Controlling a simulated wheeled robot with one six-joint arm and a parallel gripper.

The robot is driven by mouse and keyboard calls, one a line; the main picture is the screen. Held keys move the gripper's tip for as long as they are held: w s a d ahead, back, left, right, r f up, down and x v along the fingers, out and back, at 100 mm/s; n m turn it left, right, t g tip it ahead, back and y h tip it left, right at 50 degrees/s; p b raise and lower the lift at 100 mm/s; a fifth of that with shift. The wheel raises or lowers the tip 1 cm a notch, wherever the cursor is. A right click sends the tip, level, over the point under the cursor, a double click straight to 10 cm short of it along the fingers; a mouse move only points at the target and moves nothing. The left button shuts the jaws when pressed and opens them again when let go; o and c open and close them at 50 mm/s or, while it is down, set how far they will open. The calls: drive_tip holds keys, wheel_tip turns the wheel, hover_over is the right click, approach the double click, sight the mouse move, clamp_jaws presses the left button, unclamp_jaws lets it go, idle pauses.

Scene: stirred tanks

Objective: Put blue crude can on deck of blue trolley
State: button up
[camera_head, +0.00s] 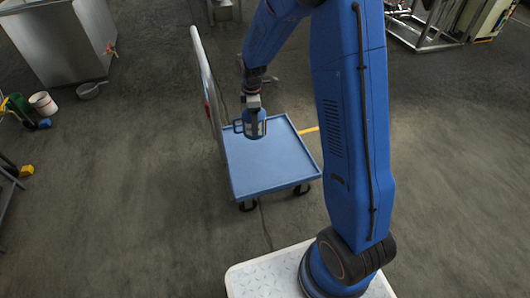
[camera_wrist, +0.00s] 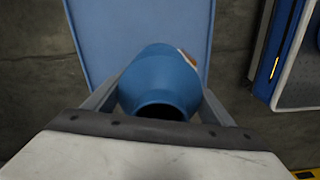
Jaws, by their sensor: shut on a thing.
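The blue crude can (camera_head: 256,128) hangs upright in my gripper (camera_head: 253,104), over the left part of the blue trolley's deck in the head view. The blue trolley's deck (camera_head: 272,172) is flat, with a low rim, and nothing else shows on it. In the wrist view the blue can (camera_wrist: 162,82) sits between both fingers of my gripper (camera_wrist: 160,100), its dark open mouth toward the camera. The trolley deck (camera_wrist: 110,30) shows beyond the can. I cannot tell whether the can's base touches the deck.
The trolley's push handle (camera_head: 205,75) rises along its left side, close to my gripper. A steel tank (camera_head: 60,45), a white bucket (camera_head: 43,103) and a pan (camera_head: 90,90) stand at the upper left. The floor around the trolley is mostly clear.

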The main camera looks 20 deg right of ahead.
drive_tip(key=shift+s+d+f, duration=0.1)
drive_tip(key=shift+s+f, duration=0.6)
drive_tip(key=shift+f, duration=2.85)
drive_tip(key=shift+s+d+f, duration=0.1)
drive_tip(key=shift+s+f, duration=0.6)
drive_tip(key=shift+f, duration=2.8)
drive_tip(key=shift+s+f, duration=0.7)
drive_tip(key=shift+f, duration=2.85)
drive_tip(key=o, duration=1.7)
drive_tip(key=shift+f, duration=0.1)
drive_tip(key=shift+o, duration=0.2)
